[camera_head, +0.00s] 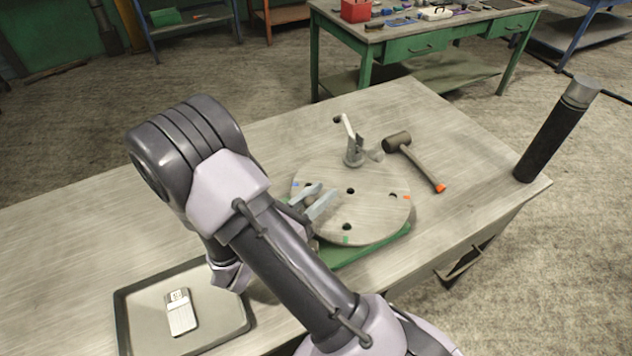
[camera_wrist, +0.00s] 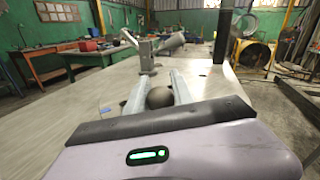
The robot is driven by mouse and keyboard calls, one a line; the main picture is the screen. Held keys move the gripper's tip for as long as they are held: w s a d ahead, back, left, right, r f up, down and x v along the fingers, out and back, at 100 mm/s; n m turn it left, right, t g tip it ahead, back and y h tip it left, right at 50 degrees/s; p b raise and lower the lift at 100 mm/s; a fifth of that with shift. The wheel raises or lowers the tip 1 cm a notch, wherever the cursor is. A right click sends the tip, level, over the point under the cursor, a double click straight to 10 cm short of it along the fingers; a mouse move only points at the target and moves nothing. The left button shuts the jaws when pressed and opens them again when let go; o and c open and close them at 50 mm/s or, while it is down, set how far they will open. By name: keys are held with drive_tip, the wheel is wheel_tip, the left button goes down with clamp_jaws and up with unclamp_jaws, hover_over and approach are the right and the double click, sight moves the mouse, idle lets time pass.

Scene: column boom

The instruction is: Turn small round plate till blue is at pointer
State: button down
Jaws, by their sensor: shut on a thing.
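The small round plate (camera_head: 368,205) lies on a green base (camera_head: 365,247) on the bench. It has several dark holes and coloured rim marks: blue (camera_head: 296,184) at the left, orange (camera_head: 407,198) at the right, green (camera_head: 346,240) at the front. A grey metal fitting (camera_head: 353,152) with a pale arm stands at the far rim; I cannot tell for sure that it is the pointer. My gripper (camera_head: 314,199) is low over the plate's left side, near the blue mark. In the wrist view its fingers are shut on a dark round knob (camera_wrist: 160,97).
A mallet (camera_head: 415,160) lies just beyond the plate at the right. A dark upright post (camera_head: 558,130) stands at the bench's right corner. A tray (camera_head: 215,336) holding a small white device (camera_head: 181,314) is at the front left. The bench's left part is clear.

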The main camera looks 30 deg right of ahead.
drive_tip(key=c, duration=1.1)
unclamp_jaws()
drive_tip(key=shift+a, duration=0.15)
